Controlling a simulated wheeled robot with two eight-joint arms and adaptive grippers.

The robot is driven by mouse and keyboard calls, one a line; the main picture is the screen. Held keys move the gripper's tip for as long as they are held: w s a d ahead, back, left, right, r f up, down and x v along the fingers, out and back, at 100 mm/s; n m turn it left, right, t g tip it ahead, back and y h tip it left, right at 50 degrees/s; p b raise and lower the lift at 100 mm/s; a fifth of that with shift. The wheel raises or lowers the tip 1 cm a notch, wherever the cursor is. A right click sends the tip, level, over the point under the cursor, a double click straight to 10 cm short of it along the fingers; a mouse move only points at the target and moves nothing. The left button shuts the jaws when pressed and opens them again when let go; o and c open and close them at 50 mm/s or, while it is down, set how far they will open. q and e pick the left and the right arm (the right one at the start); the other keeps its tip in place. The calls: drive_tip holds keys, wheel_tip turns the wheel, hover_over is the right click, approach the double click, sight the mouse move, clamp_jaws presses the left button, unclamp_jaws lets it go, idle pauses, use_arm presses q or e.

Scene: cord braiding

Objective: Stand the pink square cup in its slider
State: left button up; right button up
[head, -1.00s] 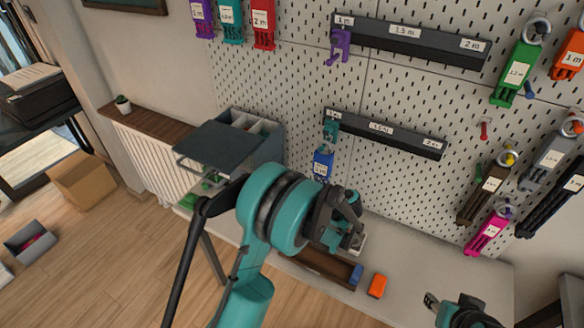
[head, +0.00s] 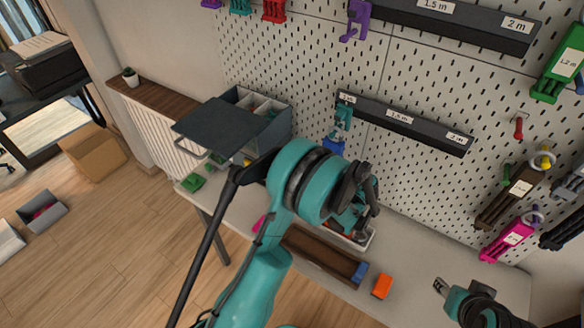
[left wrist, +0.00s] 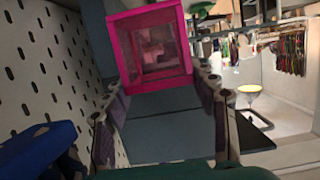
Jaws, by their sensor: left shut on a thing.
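The pink square cup (left wrist: 150,45) is held between the fingers of my left gripper (left wrist: 165,105), open end facing the wrist camera. I cannot pick out the cup's slider for certain. A teal slider (head: 343,118) sits at the left end of the lower black rail (head: 405,125), and a purple one (head: 357,20) on the upper rail.
A wooden tray (head: 318,258) lies on the table, with a blue block (head: 360,272) at its right end and an orange block (head: 382,286) beside it. A grey bin unit (head: 262,118) stands at the left. Magenta (head: 512,236) and brown (head: 507,196) holders hang on the pegboard.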

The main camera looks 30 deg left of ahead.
use_arm(q)
wheel_tip(320, 180, down, 5)
drive_tip(key=b, duration=0.3)
drive_tip(key=shift+r, duration=0.1)
drive_tip(key=shift+f, duration=0.85)
drive_tip(key=o, duration=1.2)
drive_tip(key=v, duration=1.2)
